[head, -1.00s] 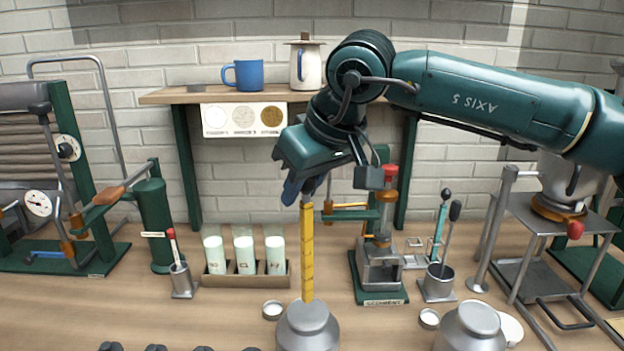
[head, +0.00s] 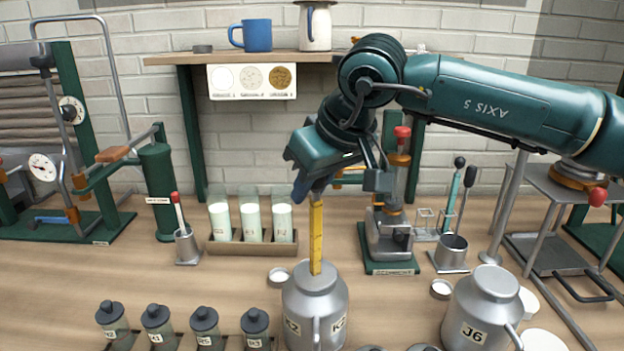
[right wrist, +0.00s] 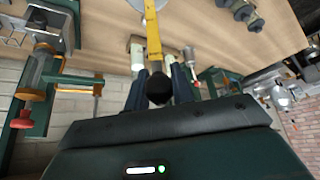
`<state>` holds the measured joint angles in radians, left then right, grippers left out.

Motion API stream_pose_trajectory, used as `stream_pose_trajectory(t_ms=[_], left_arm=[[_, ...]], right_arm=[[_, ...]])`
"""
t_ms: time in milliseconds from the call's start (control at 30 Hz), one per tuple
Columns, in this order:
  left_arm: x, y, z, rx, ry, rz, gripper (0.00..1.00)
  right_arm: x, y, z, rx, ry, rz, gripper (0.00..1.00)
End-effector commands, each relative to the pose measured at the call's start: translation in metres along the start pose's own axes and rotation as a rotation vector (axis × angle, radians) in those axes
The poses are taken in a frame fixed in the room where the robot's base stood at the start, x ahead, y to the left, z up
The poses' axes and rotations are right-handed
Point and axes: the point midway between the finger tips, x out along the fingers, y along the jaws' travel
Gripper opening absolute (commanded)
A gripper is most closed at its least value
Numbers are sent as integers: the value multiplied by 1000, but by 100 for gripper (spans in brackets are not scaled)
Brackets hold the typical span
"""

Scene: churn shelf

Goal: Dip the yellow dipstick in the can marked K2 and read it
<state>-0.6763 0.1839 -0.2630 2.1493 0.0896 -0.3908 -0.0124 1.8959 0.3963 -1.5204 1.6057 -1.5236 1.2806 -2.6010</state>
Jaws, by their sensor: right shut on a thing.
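The yellow dipstick (head: 316,238) stands upright with its lower end inside the neck of the grey metal can marked K2 (head: 302,308). The part inside the can is hidden. My right gripper (head: 312,190) is shut on the dipstick's upper end, above the can. In the right wrist view the dipstick (right wrist: 153,40) runs away from between the fingers (right wrist: 158,88), its dark round end near the palm. The can's top shows partly at the upper edge there. My left gripper is not in view.
A second can, J6 (head: 475,310), stands to the right. Several dark-capped jars (head: 157,325) stand at the front left. A rack of milky tubes (head: 252,248) and a green press (head: 390,235) stand behind. A grade card (head: 252,82) hangs under the shelf (head: 170,60).

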Motion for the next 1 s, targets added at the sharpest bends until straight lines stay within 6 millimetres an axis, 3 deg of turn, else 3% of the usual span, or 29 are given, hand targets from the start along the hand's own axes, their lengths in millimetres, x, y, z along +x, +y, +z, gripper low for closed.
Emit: stream_pose_trajectory(t_ms=[633,1000], left_arm=[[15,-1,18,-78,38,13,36],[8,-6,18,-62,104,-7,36]], right_arm=[[48,0,28,-1,1,0,0],[74,0,42,-1,0,0,0]])
